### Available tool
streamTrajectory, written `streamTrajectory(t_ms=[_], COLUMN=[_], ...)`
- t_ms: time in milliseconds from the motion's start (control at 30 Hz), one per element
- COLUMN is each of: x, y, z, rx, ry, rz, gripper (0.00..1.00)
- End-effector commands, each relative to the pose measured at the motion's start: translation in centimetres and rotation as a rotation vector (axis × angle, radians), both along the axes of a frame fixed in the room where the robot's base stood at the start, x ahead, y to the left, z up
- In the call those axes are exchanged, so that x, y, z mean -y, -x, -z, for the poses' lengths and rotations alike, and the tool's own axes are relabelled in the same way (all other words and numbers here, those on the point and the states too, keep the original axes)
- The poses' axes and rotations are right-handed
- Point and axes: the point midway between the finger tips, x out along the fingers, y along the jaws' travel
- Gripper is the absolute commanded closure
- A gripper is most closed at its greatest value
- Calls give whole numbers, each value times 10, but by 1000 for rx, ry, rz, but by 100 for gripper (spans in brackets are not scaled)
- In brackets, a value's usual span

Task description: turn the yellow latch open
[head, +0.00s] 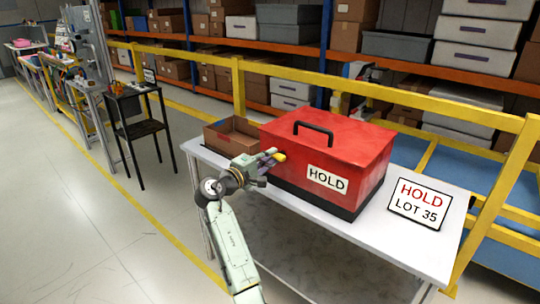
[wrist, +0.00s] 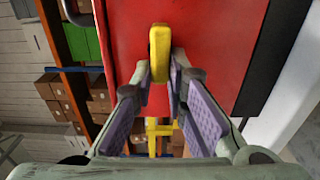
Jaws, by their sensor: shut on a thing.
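The yellow latch (head: 279,157) sits on the side of the red box (head: 345,143), near its upper left corner in the head view. In the wrist view the yellow latch (wrist: 159,52) lies straight along the picture's vertical, in front of the red face. My gripper (head: 266,160) reaches the box from the left, and its fingertips (wrist: 160,77) are closed around the lower end of the latch. The finger pads spread apart nearer the palm. The latch's mount on the box is hidden behind it.
The red box has a black handle (head: 313,130) on top and stands on a white table (head: 395,238). An open cardboard box (head: 232,136) is behind my gripper. A HOLD LOT 35 sign (head: 419,204) lies at right. A yellow railing (head: 400,95) runs behind the table.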

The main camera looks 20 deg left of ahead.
Motion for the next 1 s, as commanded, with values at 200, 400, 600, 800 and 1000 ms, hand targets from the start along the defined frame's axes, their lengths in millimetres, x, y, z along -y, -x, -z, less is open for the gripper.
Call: streamTrajectory(t_ms=[200, 400, 600, 800, 1000], x=[-1, -1, 0, 0, -1], y=[0, 0, 0, 0, 2], z=[1, 1, 1, 1, 0], rx=[-3, -3, -2, -2, -2], ry=[9, 8, 7, 6, 5], rz=[0, -1, 0, 0, -1], gripper=[100, 85, 72, 67, 67])
